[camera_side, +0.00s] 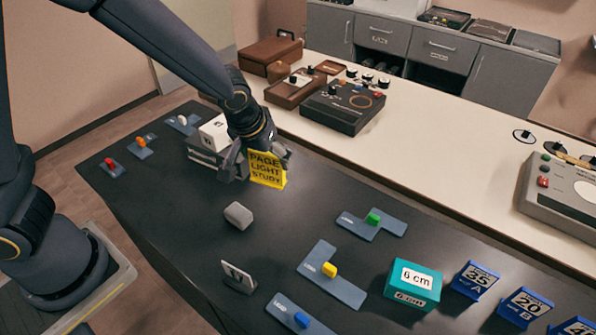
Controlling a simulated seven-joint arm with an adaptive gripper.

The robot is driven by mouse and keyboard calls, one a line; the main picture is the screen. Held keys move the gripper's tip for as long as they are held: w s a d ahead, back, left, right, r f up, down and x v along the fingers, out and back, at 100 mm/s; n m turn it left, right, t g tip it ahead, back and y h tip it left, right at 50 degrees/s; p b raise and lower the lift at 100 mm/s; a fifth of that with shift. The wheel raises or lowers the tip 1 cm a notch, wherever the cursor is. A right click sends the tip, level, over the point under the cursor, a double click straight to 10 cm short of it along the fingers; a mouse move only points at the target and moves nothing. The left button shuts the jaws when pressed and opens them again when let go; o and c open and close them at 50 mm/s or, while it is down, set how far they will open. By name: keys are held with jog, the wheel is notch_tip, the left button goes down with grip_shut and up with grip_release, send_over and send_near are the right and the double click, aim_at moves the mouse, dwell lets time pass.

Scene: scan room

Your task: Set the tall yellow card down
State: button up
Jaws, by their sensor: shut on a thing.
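The tall yellow card (267,170) reads "PAGE LIGHT STUDY" and faces the camera, roughly upright. My gripper (258,156) is shut on it over the dark table (180,240), toward the back. The fingers are partly hidden behind the card. I cannot tell whether the card's lower edge touches the table or hangs just above it.
A white block (215,133) stands left of my gripper. A grey block (238,215) and a small upright plate (238,278) are nearer. Slate pieces with green (373,219) and yellow (330,269) knobs lie right, near a teal box (412,286). Bare table lies between.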

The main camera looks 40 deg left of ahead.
jog(key=s+a+f+n+g+y, duration=0.1)
jog(key=s+a+f+n, duration=0.3)
jog(key=a, duration=0.6)
jog(key=s+a+r+n+g+y, duration=0.15)
jog(key=a+n, duration=0.35)
jog(key=a, duration=0.5)
jog(key=s+a+f+n+g, duration=0.2)
jog(key=s+a+n, duration=0.4)
jog(key=s+a, duration=0.55)
jog(key=shift+y, duration=0.35)
jog(key=shift+w+d+f+x, duration=0.1)
jog(key=shift+w+d+x, duration=0.05)
jog(key=shift+x, duration=1.25)
jog(key=shift+w+d+f+x, duration=0.1)
jog(key=shift+w+d+x, duration=0.1)
jog(key=shift+x, duration=1.15)
jog(key=shift+w+d+x, duration=0.15)
jog(key=shift+x, duration=1.25)
jog(key=o, duration=1)
jog(key=shift+f, duration=0.1)
